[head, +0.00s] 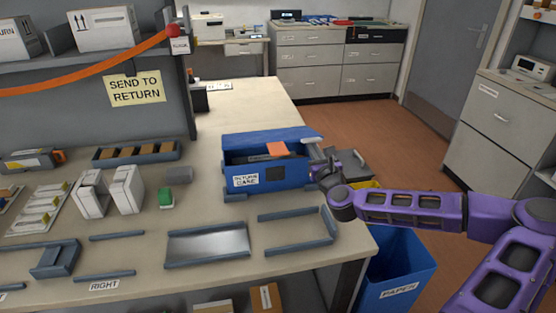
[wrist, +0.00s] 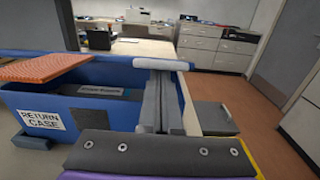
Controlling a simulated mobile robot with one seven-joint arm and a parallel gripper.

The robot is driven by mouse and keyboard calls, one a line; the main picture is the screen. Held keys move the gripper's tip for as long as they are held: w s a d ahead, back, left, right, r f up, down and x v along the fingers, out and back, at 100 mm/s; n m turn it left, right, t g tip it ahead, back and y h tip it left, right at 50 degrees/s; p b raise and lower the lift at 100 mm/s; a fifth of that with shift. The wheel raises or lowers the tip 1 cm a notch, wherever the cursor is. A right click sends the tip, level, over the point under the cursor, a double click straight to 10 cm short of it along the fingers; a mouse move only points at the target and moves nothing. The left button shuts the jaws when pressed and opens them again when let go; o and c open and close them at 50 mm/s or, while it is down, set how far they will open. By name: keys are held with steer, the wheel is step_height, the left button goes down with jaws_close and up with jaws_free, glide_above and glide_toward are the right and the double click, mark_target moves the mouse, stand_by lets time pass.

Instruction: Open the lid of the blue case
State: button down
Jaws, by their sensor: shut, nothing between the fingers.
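The blue case (head: 290,178), labelled RETURN CASE, stands on the bench. Its blue lid (head: 262,138) is raised from the front, and the dark inside shows below it. In the wrist view, the lid's edge (wrist: 110,59) runs across the top, with a pale grey bar (wrist: 162,64) at its right end. My gripper (wrist: 155,100) is shut and empty at the case's right side. Its fingertips are close below the bar; I cannot tell whether they touch it. An orange flat piece (head: 278,149) shows at the opening, and a labelled dark item (wrist: 100,90) lies inside.
A metal tray (head: 207,244) and a grey bracket frame (head: 298,232) lie in front of the case. White cartridges (head: 127,189) and a green block (head: 166,197) stand to its left. A blue paper bin (head: 398,268) is below the bench's right edge.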

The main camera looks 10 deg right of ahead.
mark_target(312, 139)
steer(key=shift+w+r+p, duration=0.25)
steer(key=shift+r+p, duration=0.3)
steer(key=shift+r, duration=0.35)
steer(key=shift+w+r+p, duration=0.25)
steer(key=shift+r+p, duration=0.25)
steer(key=shift+r, duration=0.4)
steer(key=shift+w+r+p, duration=0.2)
steer(key=shift+w+r, duration=0.45)
steer(key=shift+r, duration=0.35)
steer(key=shift+w+r+p, duration=0.2)
steer(key=shift+w+r, duration=0.45)
steer(key=shift+r, duration=0.35)
steer(key=shift+f, duration=0.1)
steer(key=shift+w+f+b, duration=0.6)
steer(key=shift+w+b, duration=0.1)
steer(key=shift+w, duration=0.15)
steer(key=shift+w+f+b, duration=0.55)
steer(key=shift+w+b, duration=0.15)
steer(key=shift+w, duration=0.15)
steer(key=shift+w+r, duration=0.1)
